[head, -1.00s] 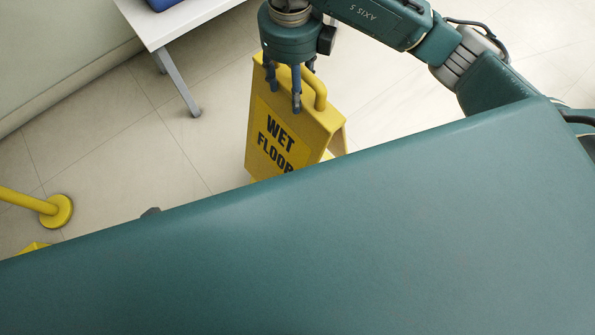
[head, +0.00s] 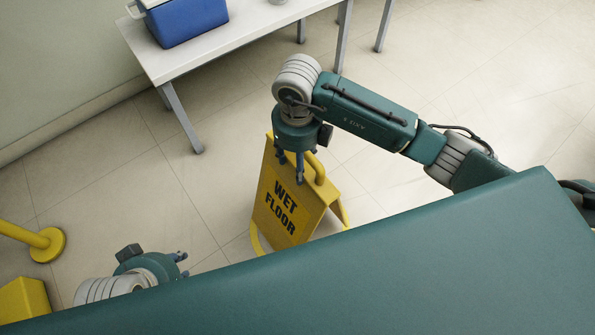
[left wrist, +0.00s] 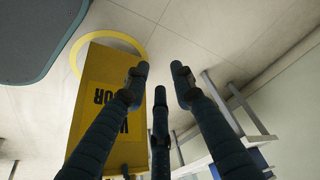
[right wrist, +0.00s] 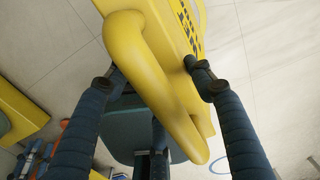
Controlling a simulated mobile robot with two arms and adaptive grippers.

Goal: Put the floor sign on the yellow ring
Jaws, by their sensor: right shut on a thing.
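The yellow floor sign (head: 285,205), marked WET FLOOR, stands upright in the middle of the head view. My right gripper (head: 300,168) is shut on its top handle, which fills the right wrist view (right wrist: 155,80). Part of the yellow ring (head: 256,240) shows on the floor by the sign's lower left edge. In the left wrist view the ring (left wrist: 137,43) curves out from behind the sign (left wrist: 105,100). I cannot tell if the sign's feet touch the floor. My left gripper (head: 183,264) is open and empty, left of the sign.
A white table (head: 160,62) with a blue cooler (head: 187,20) stands at the back. A yellow post base (head: 47,245) and a yellow box (head: 24,302) are at the left. My green body covers the lower part of the head view. Floor between sign and table is clear.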

